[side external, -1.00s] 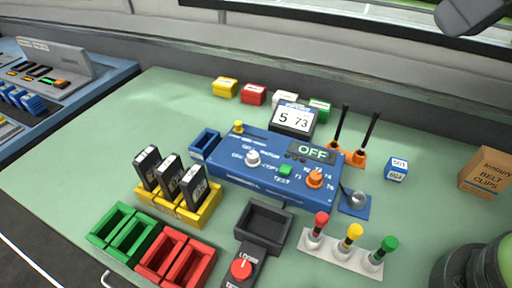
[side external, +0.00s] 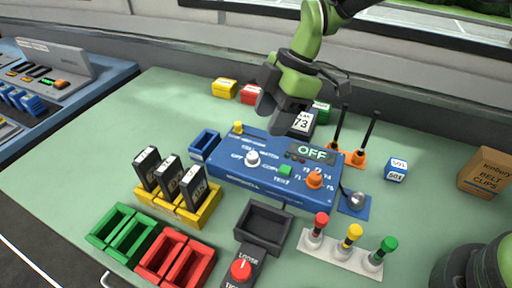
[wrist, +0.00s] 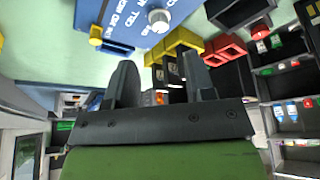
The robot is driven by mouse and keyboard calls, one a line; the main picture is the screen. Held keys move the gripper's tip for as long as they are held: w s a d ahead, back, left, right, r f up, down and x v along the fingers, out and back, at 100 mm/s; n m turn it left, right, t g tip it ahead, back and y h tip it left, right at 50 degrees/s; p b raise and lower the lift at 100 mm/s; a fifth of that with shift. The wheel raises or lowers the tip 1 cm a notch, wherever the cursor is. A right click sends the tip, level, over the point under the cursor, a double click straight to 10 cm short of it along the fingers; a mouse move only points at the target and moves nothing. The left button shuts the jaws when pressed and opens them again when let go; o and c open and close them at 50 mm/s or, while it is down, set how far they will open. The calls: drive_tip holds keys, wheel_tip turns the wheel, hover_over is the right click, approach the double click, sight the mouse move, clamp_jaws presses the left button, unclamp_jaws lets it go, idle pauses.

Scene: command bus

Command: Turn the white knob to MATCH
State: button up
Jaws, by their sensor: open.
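The white knob (side external: 252,158) stands on the left part of the blue control box (side external: 230,180), with printed labels around it, one reading OFF. Where the knob points is too small to tell. The box's display (side external: 312,152) reads OFF. In the wrist view the white knob (wrist: 159,20) shows at the top, on the blue box (wrist: 195,8), beyond my fingers. My gripper (side external: 266,128) hangs above and behind the box, apart from the knob. In the wrist view my gripper (wrist: 160,85) has its two dark fingers spread with nothing between them.
On the box are a green button (side external: 285,170), an orange knob (side external: 314,180) and a yellow knob (side external: 238,127). Black modules (side external: 194,187) stand upright in a yellow rack at left. Two black levers (side external: 370,131) rise behind right. A dark tray (side external: 263,222) lies in front.

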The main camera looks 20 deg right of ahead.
sight(254, 155)
drive_tip(key=x, duration=0.8)
drive_tip(key=shift+a+f, duration=0.1)
drive_tip(key=shift+f, duration=0.05)
clamp_jaws()
